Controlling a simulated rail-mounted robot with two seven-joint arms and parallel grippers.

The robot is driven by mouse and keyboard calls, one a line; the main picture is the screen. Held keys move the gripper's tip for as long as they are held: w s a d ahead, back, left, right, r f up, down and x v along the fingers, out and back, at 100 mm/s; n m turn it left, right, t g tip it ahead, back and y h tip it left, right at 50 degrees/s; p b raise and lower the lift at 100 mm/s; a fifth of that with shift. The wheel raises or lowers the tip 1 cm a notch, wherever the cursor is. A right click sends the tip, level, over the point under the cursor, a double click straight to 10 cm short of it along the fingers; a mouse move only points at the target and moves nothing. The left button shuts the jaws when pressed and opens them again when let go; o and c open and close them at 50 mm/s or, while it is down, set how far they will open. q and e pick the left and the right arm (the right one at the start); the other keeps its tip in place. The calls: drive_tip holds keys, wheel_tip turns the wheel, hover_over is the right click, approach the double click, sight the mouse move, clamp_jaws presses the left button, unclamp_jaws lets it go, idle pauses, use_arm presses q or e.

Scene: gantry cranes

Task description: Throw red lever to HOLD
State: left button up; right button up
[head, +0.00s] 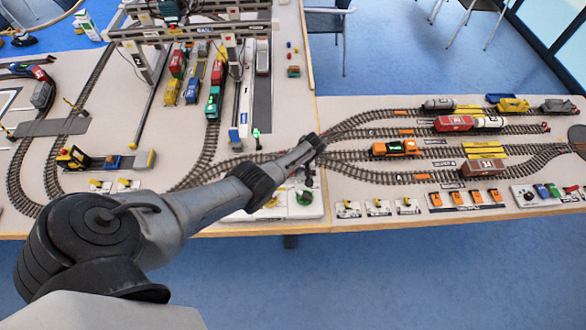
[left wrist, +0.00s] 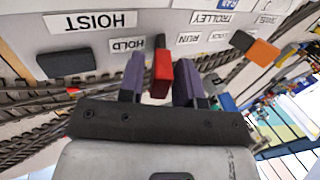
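In the left wrist view the red lever (left wrist: 161,75) stands between the two dark fingers of my left gripper (left wrist: 160,82). Narrow gaps show beside it, so the gripper looks open around it. An upside-down HOLD label (left wrist: 127,45) is on the panel, just left of the lever in this view. A larger HOIST label (left wrist: 92,22) lies further left. In the head view my left gripper (head: 312,145) is at the end of my outstretched arm, above the panel (head: 312,208) at the table's front; the lever cannot be made out there. My right gripper is not in view.
An orange-ended lever (left wrist: 262,52) and a black knob (left wrist: 66,63) flank the fingers. Model tracks with an orange locomotive (head: 396,148) spread right. A gantry crane (head: 190,25) stands behind left.

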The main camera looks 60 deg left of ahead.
use_arm(q)
drive_tip(key=shift+o, duration=0.8)
drive_tip(key=shift+w+r, duration=0.1)
drive_tip(key=shift+r, duration=0.15)
drive_tip(key=p+v, duration=0.3)
drive_tip(key=v, duration=1)
drive_tip(key=shift+w+d+r, duration=0.1)
drive_tip(key=shift+r, duration=0.05)
